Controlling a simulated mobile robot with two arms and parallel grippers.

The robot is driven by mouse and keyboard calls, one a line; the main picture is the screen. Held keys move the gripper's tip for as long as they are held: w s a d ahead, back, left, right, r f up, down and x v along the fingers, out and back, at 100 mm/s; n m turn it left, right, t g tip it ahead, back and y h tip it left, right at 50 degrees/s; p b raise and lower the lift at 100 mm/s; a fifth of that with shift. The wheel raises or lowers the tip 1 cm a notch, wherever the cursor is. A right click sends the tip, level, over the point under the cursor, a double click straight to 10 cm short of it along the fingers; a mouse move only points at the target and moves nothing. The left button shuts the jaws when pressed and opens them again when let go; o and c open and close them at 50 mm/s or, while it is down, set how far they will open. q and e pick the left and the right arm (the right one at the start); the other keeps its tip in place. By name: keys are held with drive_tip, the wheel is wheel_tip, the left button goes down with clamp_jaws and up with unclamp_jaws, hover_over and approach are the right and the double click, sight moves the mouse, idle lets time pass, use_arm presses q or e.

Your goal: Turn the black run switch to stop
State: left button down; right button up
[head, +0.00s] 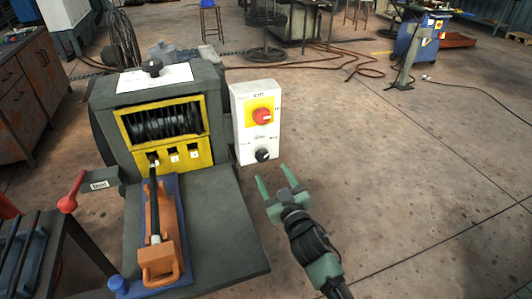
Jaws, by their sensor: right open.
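The black run switch (262,155) is a round knob low on the front of a white control box (244,140). A red knob (262,116) on a yellow plate sits above it on the same box. The small print beside the black knob is too blurred to read, so I cannot tell its setting. My right gripper (274,177) is open and empty. In the picture its fingers are just below the black knob, and they appear apart from it. My left gripper is not in view.
Left of the box stands a grey machine with a yellow-framed drum (162,123). An orange-handled tool (160,235) lies on a blue base on its grey table (215,220). A red-knobbed lever (68,204) sticks out at the left.

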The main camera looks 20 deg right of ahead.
sight(263, 158)
drive_tip(key=w, duration=0.7)
drive_tip(key=shift+w+a+r, duration=0.15)
drive_tip(key=shift+w+r, duration=0.05)
drive_tip(key=shift+w, duration=0.05)
